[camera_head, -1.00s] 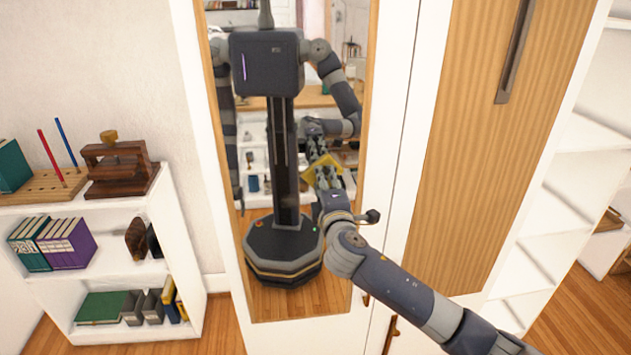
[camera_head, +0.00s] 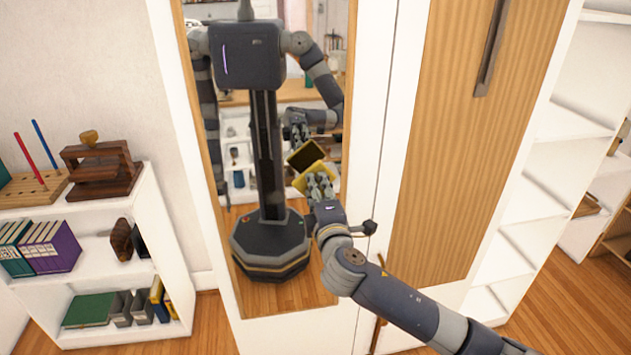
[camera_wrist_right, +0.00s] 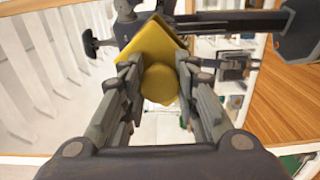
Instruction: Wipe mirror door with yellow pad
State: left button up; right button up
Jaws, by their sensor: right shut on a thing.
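The mirror door (camera_head: 210,215) is a tall mirror panel in a white wardrobe front, and it reflects my body. My right gripper (camera_head: 318,182) is in front of the mirror, right of its middle. It is shut on the yellow pad (camera_head: 306,179), a square pad with a round knob between the fingers. The pad also shows in the right wrist view (camera_wrist_right: 155,50), ahead of the right gripper (camera_wrist_right: 158,88). The pad's dark face shows in the reflection, so a gap to the glass seems to remain. My left gripper is not directly in view.
A wooden wardrobe door (camera_head: 440,160) with a long dark handle (camera_head: 490,50) is right of the mirror. A low white bookshelf (camera_head: 95,290) with books and a wooden press (camera_head: 100,165) stands at left. Open white shelves (camera_head: 545,170) are at far right.

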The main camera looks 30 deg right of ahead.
jog(key=shift+s+a, duration=0.1)
jog(key=shift+s, duration=0.35)
jog(key=v, duration=0.3)
jog(key=shift+p, duration=0.3)
dwell(0.4)
